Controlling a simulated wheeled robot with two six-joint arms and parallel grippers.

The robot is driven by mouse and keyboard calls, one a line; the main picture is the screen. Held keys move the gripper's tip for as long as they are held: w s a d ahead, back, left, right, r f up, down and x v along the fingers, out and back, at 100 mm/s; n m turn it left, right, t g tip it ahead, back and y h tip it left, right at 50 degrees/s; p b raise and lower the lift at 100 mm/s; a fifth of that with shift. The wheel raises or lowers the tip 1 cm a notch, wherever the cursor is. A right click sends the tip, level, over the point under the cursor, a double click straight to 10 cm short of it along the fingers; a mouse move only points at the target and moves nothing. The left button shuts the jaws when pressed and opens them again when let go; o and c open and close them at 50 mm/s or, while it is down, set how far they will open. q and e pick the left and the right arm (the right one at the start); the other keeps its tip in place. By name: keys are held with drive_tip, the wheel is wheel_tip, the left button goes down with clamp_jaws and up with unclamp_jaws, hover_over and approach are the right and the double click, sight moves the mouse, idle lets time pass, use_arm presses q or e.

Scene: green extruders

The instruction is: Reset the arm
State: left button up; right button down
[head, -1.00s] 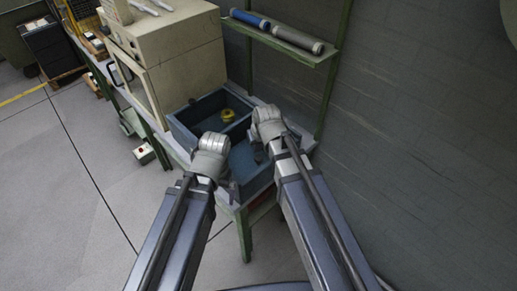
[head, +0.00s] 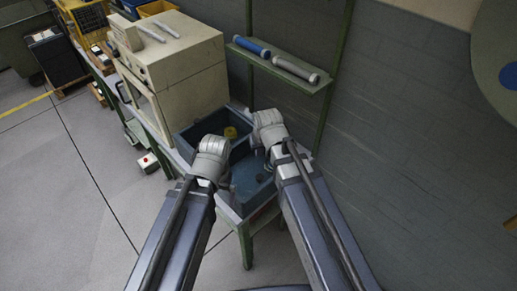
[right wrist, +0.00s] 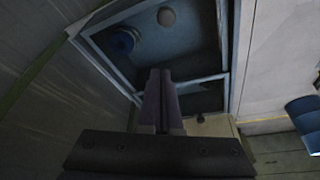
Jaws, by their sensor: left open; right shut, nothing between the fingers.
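My left arm and right arm reach forward over the blue divided bin (head: 183,142) in the head view. My left gripper (head: 224,184) is by the bin's near left side, mostly hidden behind its own wrist; it is open. My right gripper (head: 268,160) is over the bin's right side, largely hidden by its wrist. In the right wrist view its fingers (right wrist: 158,88) are shut together with nothing between them, in front of the bin (right wrist: 222,55).
A yellow part (head: 230,132) is in the bin's far compartment. The right wrist view shows a round blue part (right wrist: 123,40) and a grey round part (right wrist: 166,16). A beige machine (head: 190,85) stands behind left. A shelf (head: 300,84) holds blue and grey rolls. Floor is open at left.

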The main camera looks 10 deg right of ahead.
drive_tip(key=s+a+f+n+g+h+b, duration=0.1)
drive_tip(key=s+f+g+b, duration=0.1)
drive_tip(key=s, duration=0.5)
drive_tip(key=s+a+f+n+g+h+b, duration=0.1)
drive_tip(key=s+f+b, duration=0.3)
drive_tip(key=s, duration=0.4)
drive_tip(key=shift+s+a+f+g, duration=0.2)
drive_tip(key=shift+a+f+g, duration=0.3)
drive_tip(key=shift+f+g, duration=0.25)
